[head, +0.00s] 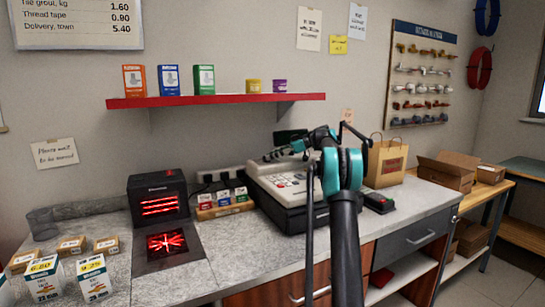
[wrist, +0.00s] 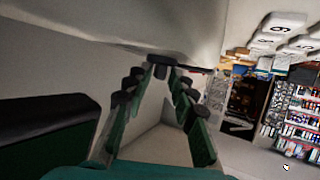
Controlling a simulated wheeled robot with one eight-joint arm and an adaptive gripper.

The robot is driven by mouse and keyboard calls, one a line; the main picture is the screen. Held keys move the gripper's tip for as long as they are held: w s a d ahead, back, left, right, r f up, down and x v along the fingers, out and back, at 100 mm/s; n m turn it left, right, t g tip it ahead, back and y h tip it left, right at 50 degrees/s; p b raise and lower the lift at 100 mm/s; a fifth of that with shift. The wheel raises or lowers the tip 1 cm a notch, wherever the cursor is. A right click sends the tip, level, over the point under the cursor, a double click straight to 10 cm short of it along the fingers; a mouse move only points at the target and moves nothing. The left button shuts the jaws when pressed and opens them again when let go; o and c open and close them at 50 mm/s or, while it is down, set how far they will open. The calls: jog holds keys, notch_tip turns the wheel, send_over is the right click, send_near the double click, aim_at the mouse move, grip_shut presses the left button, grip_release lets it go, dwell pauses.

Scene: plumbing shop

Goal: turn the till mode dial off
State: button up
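The till (head: 290,190) stands on the counter in the head view, a pale body with a keypad on its sloped top and a dark base. My arm covers its right part, and I cannot make out the mode dial there. In the wrist view, the till's pale casing (wrist: 120,30) fills the top, with large numbered keys (wrist: 285,24) at the upper right. My gripper (wrist: 163,68) has green fingers with black joints, and its tips come close together near the casing. A small dark shape sits at the tips; I cannot tell whether it is the dial or the fingertips themselves.
A black scanner (head: 158,198) and a tray of small coloured boxes (head: 224,208) stand left of the till. A card reader (head: 379,203) and a paper bag (head: 386,163) are to its right. A red shelf (head: 215,101) hangs above.

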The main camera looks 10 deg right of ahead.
jog(key=shift+d, duration=0.1)
dwell(0.5)
jog(key=v, duration=1.2)
jog(key=shift+s, duration=0.1)
